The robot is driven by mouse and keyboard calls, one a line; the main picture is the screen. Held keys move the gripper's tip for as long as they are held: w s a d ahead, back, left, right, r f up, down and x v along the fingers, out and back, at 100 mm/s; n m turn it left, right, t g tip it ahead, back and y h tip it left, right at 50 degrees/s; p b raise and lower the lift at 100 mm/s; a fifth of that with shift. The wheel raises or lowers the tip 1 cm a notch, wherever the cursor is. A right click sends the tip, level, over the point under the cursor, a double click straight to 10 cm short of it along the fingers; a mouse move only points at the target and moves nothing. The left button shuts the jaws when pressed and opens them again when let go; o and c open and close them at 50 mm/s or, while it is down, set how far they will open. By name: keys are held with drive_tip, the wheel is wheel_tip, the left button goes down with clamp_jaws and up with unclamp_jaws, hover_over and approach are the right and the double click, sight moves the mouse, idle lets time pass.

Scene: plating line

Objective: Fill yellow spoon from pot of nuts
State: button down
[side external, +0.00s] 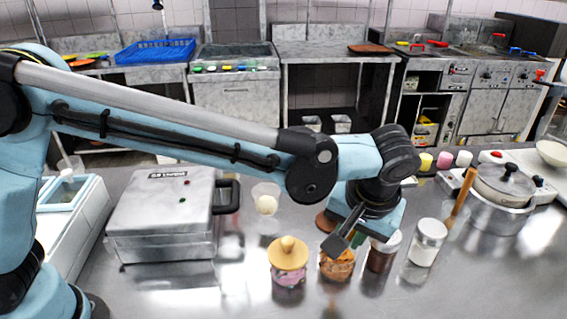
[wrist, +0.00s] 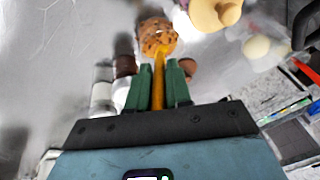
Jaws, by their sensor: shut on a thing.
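The pot of nuts (side external: 337,268) stands on the steel counter, filled with orange-brown pieces; it also shows at the top of the wrist view (wrist: 157,36). The yellow spoon (wrist: 158,88) is between my green fingers in the wrist view, its handle running up to the pot's near edge. My gripper (wrist: 161,85) is shut on the handle. In the side view my gripper (side external: 351,238) points down right above the pot. The spoon's bowl cannot be made out; whether it is in the nuts or just over them I cannot tell.
A tan-lidded jar (side external: 287,258) stands close left of the pot. A dark jar (side external: 381,253) and a white-lidded jar (side external: 426,243) stand to the right. A clear cup (side external: 266,201) is behind. A grey box machine (side external: 162,215) is at left, a lidded cooking pot (side external: 500,200) at right.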

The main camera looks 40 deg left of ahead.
drive_tip(key=shift+f, duration=0.45)
drive_tip(key=shift+w+a, duration=0.35)
idle(0.9)
drive_tip(key=shift+w+a+f, duration=0.1)
drive_tip(key=shift+w+a, duration=0.05)
drive_tip(key=shift+s+d+r, duration=0.2)
drive_tip(key=shift+s+d, duration=0.05)
drive_tip(key=shift+d, duration=0.05)
idle(0.4)
drive_tip(key=shift+s+d+f, duration=0.25)
drive_tip(key=shift+s, duration=0.05)
idle(0.4)
drive_tip(key=shift+w+a+r, duration=0.2)
drive_tip(key=shift+w+a, duration=0.05)
drive_tip(key=shift+w, duration=0.05)
drive_tip(key=shift+w+a+f, duration=0.25)
drive_tip(key=shift+a, duration=0.05)
idle(0.6)
drive_tip(key=shift+s+d+r, duration=0.2)
drive_tip(key=shift+s+d, duration=0.1)
drive_tip(key=shift+s+d+f, duration=0.25)
drive_tip(key=shift+d, duration=0.05)
idle(0.8)
